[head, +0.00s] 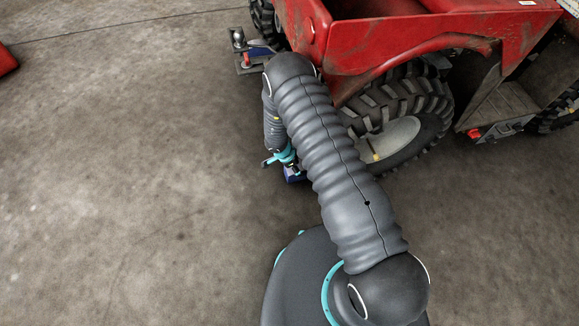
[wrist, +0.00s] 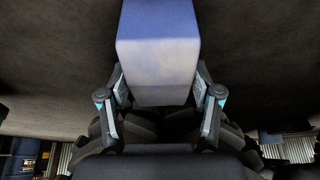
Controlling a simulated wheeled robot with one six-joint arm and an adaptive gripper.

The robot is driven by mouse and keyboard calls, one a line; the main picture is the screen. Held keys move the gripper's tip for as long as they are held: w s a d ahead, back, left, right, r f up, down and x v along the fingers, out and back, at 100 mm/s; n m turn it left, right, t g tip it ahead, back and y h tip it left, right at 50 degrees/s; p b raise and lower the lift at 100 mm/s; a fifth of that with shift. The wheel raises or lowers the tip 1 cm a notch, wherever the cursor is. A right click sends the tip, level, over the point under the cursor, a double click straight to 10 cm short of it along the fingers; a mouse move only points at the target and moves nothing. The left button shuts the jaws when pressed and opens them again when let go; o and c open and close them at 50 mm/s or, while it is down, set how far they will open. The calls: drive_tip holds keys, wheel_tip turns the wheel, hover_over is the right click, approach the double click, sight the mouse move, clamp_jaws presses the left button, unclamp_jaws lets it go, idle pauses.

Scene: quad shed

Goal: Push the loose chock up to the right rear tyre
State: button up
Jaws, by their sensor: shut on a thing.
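The blue loose chock (head: 294,175) shows only in part in the head view, low on the floor under my gripper (head: 284,160). In the wrist view the chock (wrist: 157,62) is a blue block with a paler face, between the two fingers of my gripper (wrist: 160,82). My gripper is shut on it. The right rear tyre (head: 437,110) is the large black knobbly one under the red fender, with a pale hub. The chock is left of this tyre, and floor shows between them. My arm hides part of the tyre's left side and of that gap.
The red quad (head: 405,42) stands at the upper right. A metal hitch (head: 250,50) juts out at its rear, beyond my arm. Another tyre (head: 262,18) shows at the top. A footrest (head: 500,105) is right of the rear tyre. The concrete floor (head: 120,170) at left is open.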

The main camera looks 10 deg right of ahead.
drive_tip(key=shift+w+d+r, duration=0.15)
drive_tip(key=shift+w+d, duration=0.05)
drive_tip(key=shift+d, duration=0.2)
drive_tip(key=o, duration=1.5)
drive_tip(key=shift+a+r, duration=0.2)
drive_tip(key=v, duration=0.6)
drive_tip(key=shift+r, duration=0.1)
drive_tip(key=shift+s+a+r, duration=0.15)
drive_tip(key=shift+a+r, duration=0.15)
drive_tip(key=shift+r, duration=0.35)
drive_tip(key=shift+s+a+f, duration=0.1)
drive_tip(key=shift+f, duration=0.05)
